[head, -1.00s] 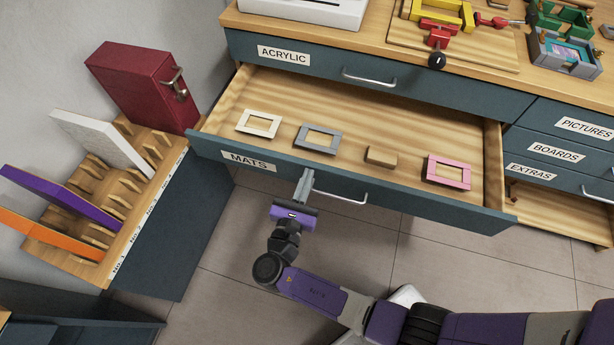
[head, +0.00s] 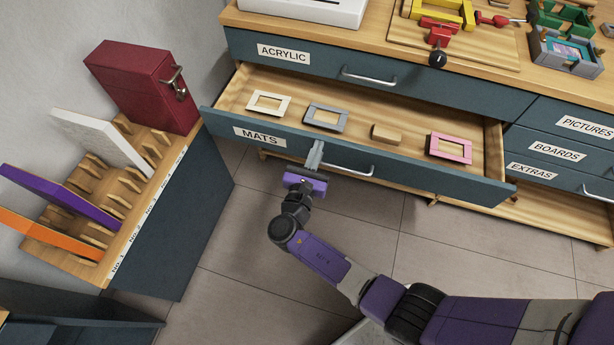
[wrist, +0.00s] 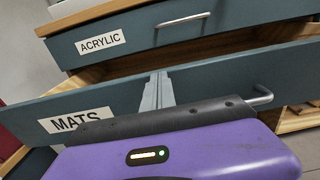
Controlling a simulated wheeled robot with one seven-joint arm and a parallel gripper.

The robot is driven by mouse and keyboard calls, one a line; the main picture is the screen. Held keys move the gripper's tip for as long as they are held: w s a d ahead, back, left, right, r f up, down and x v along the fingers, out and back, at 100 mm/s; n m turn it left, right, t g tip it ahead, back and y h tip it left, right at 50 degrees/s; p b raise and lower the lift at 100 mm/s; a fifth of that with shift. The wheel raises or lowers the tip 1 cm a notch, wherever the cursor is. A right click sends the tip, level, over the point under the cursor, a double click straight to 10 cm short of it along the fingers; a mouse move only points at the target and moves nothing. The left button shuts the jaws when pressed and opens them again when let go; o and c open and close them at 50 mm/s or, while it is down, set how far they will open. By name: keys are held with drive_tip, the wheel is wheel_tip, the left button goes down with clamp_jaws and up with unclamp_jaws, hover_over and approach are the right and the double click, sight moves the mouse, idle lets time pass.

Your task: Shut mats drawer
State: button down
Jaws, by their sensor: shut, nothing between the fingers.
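The MATS drawer (head: 400,179) is partly open below the ACRYLIC drawer. Its blue-grey front with the MATS label also shows in the wrist view (wrist: 225,82). Inside lie a cream frame (head: 268,95), a grey frame (head: 326,107), a small wooden block (head: 387,133) and a pink frame (head: 450,136). My gripper (head: 315,147) is shut and empty. Its fingertips are at the drawer front, between the label and the left end of the metal handle (head: 350,170). In the wrist view the fingers (wrist: 157,88) appear against the front; exact contact is hard to tell.
The ACRYLIC drawer (head: 400,84) above is shut. The EXTRAS drawer (head: 531,171) stands at the right, with an open wooden space below. A slotted rack (head: 125,185) with a red case (head: 140,85) stands at the left. The floor (head: 240,260) before the drawer is clear.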

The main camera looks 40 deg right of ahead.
drive_tip(key=b, duration=0.6)
hover_over(333, 114)
drive_tip(key=v, duration=0.2)
drive_tip(key=shift+d+f, duration=0.15)
drive_tip(key=shift+b+x, duration=0.3)
drive_tip(key=shift+x, duration=0.55)
